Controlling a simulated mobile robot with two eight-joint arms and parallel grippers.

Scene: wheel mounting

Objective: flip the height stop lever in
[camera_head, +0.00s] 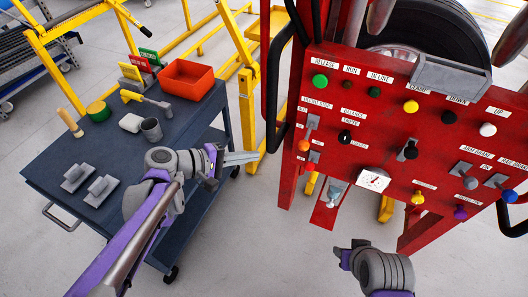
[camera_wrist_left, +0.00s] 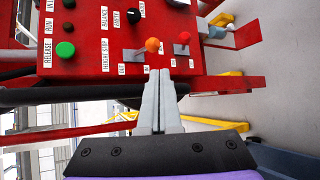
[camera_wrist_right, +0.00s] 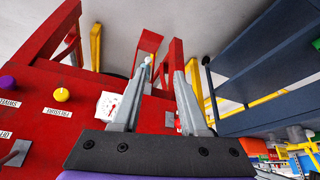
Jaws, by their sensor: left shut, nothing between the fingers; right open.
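The height stop lever is on the left side of the red panel; its orange knob (camera_head: 303,145) hangs below its grey plate (camera_head: 312,122). In the left wrist view the orange knob (camera_wrist_left: 152,44) stands just beyond my left fingertips, with OUT and IN labels beside the lever. The knob lies toward the IN side, but I cannot tell whether the lever is fully over. My left gripper (camera_head: 257,157) is shut and empty, left of the panel, its tips (camera_wrist_left: 160,72) pointing at the lever without visible contact. My right gripper (camera_wrist_right: 162,72) is open and empty, low before the panel.
A red-knobbed lever (camera_wrist_left: 184,37) sits close to the orange one. Black, yellow and purple (camera_head: 460,212) knobs and a gauge (camera_head: 373,180) fill the panel. A dark cart (camera_head: 50,165) with tools and a red bin (camera_head: 187,79) stands left. Floor shows between cart and panel.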

